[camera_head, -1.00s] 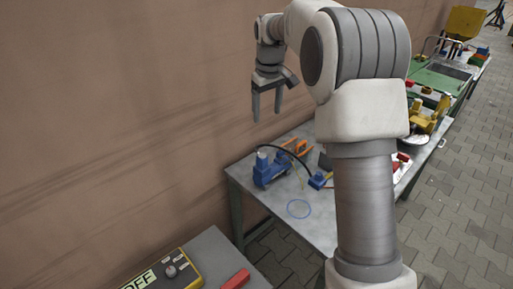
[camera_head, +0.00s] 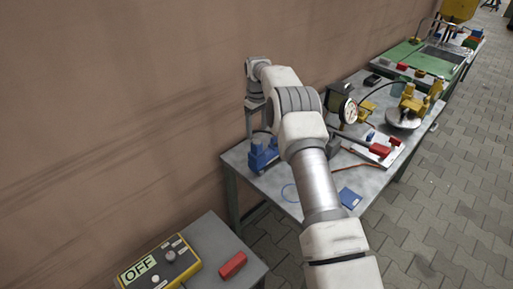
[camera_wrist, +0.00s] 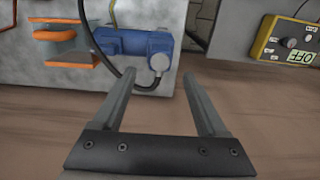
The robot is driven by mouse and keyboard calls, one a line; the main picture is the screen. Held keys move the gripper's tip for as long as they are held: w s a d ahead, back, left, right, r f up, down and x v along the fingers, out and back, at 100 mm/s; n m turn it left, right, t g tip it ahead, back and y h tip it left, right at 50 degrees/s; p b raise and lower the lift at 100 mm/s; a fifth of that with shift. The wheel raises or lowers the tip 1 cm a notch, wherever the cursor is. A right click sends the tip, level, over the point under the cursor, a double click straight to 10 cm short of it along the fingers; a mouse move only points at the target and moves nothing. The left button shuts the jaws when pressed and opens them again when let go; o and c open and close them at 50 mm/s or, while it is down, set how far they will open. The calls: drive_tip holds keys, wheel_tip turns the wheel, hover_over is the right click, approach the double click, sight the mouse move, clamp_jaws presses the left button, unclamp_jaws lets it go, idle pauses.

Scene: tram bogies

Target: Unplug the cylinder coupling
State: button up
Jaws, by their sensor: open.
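A blue cylinder (camera_head: 264,158) lies near the left corner of the metal table. It also shows in the wrist view (camera_wrist: 128,41). There, a grey round coupling (camera_wrist: 159,62) sits at its near right end, with a black hose (camera_wrist: 148,86) running from it and curving around to the left. My gripper (camera_wrist: 158,76) is open and empty, its two fingers pointing toward the cylinder. The coupling appears between the fingertips in that view, apparently apart from them. In the head view my gripper (camera_head: 250,124) is above the cylinder, partly hidden by my arm.
A yellow box (camera_head: 160,268) reading OFF and a red block (camera_head: 232,265) rest on a nearer grey table. A gauge (camera_head: 349,111) and red parts stand farther along. The brown wall (camera_head: 120,120) is close behind.

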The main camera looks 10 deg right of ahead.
sight(257, 142)
drive_tip(key=shift+f+b, duration=2.65)
drive_tip(key=shift+f, duration=1.9)
clamp_jaws()
drive_tip(key=shift+r, duration=0.25)
drive_tip(key=shift+r+p, duration=1.6)
drive_tip(key=shift+r, duration=1.25)
